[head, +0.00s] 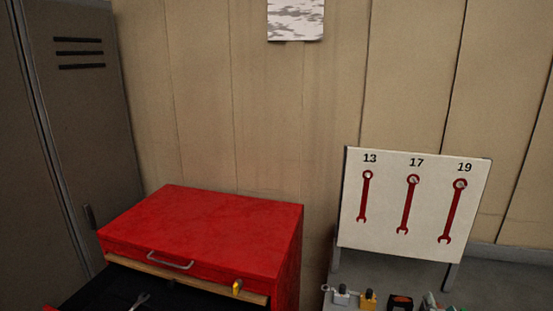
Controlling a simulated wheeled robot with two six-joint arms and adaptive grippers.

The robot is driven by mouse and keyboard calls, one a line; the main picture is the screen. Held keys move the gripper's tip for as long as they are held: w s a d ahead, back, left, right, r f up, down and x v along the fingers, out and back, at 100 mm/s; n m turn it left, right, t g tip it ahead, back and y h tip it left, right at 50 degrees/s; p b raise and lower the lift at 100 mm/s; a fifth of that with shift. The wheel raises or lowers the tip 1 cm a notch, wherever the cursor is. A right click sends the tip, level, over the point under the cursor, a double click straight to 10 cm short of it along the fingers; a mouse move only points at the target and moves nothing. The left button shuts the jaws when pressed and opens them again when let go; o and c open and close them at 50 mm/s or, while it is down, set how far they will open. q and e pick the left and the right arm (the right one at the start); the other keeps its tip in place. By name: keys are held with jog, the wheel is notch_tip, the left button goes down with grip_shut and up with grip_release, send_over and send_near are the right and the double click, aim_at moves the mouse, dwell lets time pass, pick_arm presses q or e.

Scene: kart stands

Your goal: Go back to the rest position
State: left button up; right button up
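Neither of my grippers nor my arms shows in the head view. A red tool cabinet (215,222) stands at the lower left of the middle, with a silver handle (170,261) on its top front. Below that front a dark open drawer (100,288) shows, with a silver wrench-like tool (140,300) in it, cut off by the lower edge. A small yellow piece (237,287) sits at the front right edge of the cabinet.
A white board (391,215) with red wrench outlines marked 13, 17 and 19 stands on the right. Several small items, including a yellow one (368,299), lie below it. A grey locker (90,120) stands at the left. A paper sheet (295,18) hangs on the panelled wall.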

jog(key=s+a+f+m+g+y, duration=0.2)
jog(key=s+a+f+m+g, duration=0.4)
jog(key=s+f+m, duration=0.55)
jog(key=s+a+f+m+g+y, duration=0.3)
jog(key=s+a+f+m+g, duration=0.25)
jog(key=s+f+m, duration=0.65)
notch_tip(320, 180, down, 18)
jog(key=s+d+f+b, duration=0.1)
jog(key=s+d+b, duration=0.1)
jog(key=b, duration=0.1)
jog(key=s+f+g+b, duration=0.2)
jog(key=s+f, duration=1.2)
jog(key=f, duration=0.1)
jog(key=shift+d+f+b, duration=0.15)
jog(key=shift+d+b, duration=0.05)
jog(key=shift+b, duration=0.2)
jog(key=shift+s, duration=0.1)
